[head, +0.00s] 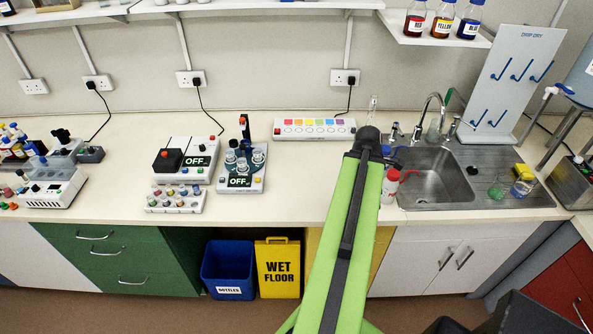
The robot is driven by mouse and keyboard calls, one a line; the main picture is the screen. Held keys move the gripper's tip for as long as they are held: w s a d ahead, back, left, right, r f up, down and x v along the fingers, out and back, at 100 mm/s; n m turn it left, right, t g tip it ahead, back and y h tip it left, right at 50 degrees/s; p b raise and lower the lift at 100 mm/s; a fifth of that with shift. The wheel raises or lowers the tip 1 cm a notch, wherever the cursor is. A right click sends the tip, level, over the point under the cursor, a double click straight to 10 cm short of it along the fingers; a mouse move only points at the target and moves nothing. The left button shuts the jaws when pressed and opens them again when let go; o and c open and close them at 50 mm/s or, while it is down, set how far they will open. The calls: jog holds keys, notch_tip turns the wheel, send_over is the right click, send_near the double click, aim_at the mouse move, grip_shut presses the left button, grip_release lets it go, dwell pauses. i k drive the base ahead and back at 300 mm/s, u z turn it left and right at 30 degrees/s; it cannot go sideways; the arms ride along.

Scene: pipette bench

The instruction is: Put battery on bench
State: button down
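The bench (300,190) is a long cream worktop along the wall, with a bare stretch in the middle, left of my arm. I cannot pick out a battery anywhere in the head view. My gripper (372,146) is at the far end of my green arm, over the bench left of the sink. It is seen from behind and mostly hidden by the arm, so its fingers and anything between them do not show. A clear, narrow upright shape (373,106) shows just beyond it; I cannot tell whether they touch.
Left of my arm are a device with bottles (241,170), a white device (185,160), a vial rack (176,200) and a colour-striped box (314,129). Right are a red-labelled bottle (390,186) and the sink (432,175). A blue bin (228,268) and wet-floor sign (278,268) stand below.

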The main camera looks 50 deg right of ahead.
aim_at(314, 183)
jog(key=i, duration=0.85)
